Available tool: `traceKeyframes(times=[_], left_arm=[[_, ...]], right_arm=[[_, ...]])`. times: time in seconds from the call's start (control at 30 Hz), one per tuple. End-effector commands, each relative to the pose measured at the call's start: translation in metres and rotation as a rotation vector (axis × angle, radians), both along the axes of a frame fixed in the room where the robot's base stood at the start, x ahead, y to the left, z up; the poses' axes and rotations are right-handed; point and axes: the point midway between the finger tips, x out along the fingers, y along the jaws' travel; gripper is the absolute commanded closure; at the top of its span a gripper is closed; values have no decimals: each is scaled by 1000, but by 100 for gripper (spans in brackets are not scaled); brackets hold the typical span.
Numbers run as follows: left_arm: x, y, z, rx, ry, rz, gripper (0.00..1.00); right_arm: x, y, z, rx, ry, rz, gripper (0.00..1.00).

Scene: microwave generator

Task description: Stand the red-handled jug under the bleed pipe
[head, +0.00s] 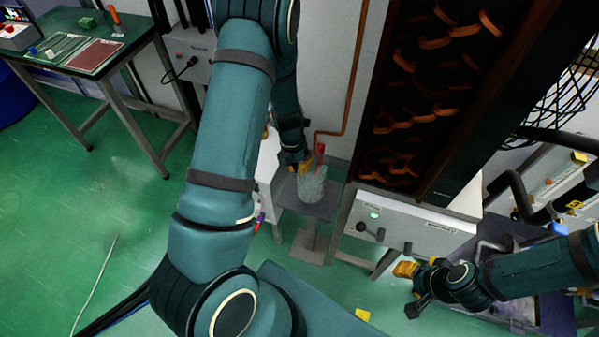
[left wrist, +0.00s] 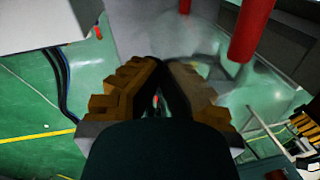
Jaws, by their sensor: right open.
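The clear jug (head: 312,188) appears upright on a small grey stand (head: 325,210). It also shows in the left wrist view (left wrist: 262,92). The copper bleed pipe (head: 354,70) runs down the wall and bends left, ending above the jug. A red piece (head: 320,150) shows between pipe end and jug; I cannot tell whether it is the handle. My left gripper (head: 292,163) is at the jug's upper left rim. In the left wrist view its fingers (left wrist: 158,75) are close together, the right one seen through clear glass. My right gripper (head: 408,288) is open and empty, away from the jug.
A white control box (head: 410,225) and a dark cabinet with copper coils (head: 440,80) stand right of the stand. A white box (head: 268,165) stands close on its left. A green-topped table (head: 80,50) is at the far left. Open green floor lies at left.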

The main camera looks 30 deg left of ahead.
Motion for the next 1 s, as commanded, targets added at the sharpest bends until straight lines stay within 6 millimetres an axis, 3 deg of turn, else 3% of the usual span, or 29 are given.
traceKeyframes(times=[0.3, 0.67, 0.8, 1.0], left_arm=[[5, 1, -36, 0, 1, 1, 100], [5, 1, -38, 0, 0, 0, 100], [5, 1, -38, 1, -1, 0, 66], [5, 1, -38, 1, -1, 0, 66]], right_arm=[[3, 0, -16, -1, -7, -2, 53], [3, 0, -16, -1, -8, -2, 53], [3, 0, -16, -1, -8, -2, 53], [3, 0, -16, -1, -8, -2, 53]])
